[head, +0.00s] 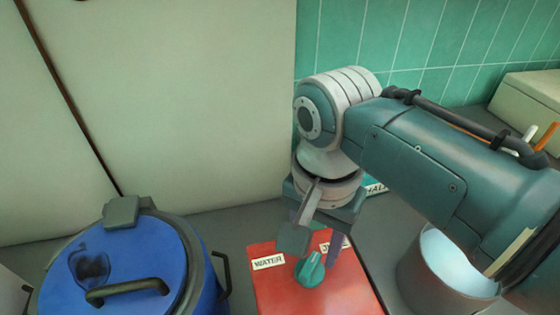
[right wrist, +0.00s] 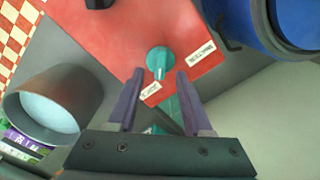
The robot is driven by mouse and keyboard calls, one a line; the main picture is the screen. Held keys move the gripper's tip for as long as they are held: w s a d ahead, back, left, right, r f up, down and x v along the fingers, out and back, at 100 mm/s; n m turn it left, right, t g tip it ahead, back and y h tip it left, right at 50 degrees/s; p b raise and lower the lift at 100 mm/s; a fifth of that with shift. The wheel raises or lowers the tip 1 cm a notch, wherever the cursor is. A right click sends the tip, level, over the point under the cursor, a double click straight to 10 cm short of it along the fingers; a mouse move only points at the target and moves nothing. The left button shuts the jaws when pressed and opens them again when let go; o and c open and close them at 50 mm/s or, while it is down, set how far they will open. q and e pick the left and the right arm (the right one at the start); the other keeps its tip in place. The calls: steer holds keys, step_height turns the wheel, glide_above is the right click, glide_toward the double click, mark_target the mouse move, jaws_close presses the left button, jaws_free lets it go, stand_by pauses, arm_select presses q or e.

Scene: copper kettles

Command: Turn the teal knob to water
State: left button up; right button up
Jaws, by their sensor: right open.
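The teal knob (head: 310,270) stands on a red panel (head: 325,297). Its pointer is turned up and slightly right in the head view, away from the WATER label (head: 268,262) and towards a second label (head: 335,245) partly hidden by my gripper. In the right wrist view the knob (right wrist: 160,58) lies just beyond my fingertips, roughly centred between them; the WATER label (right wrist: 201,50) is to its right. My right gripper (head: 314,250) is open and points down over the knob, with nothing held. I cannot tell whether a finger touches it. My left gripper is out of view.
A blue lidded pot (head: 80,285) with dark handles stands left of the panel. A pale metal container (head: 440,270) stands to the right, under my right arm. A cream wall panel (head: 170,100) and green tiles (head: 430,35) are behind.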

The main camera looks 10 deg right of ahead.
mark_target(311, 264)
step_height(311, 264, down, 4)
steer(key=shift+f+b, duration=0.1)
steer(key=shift+b, duration=0.5)
jaws_close()
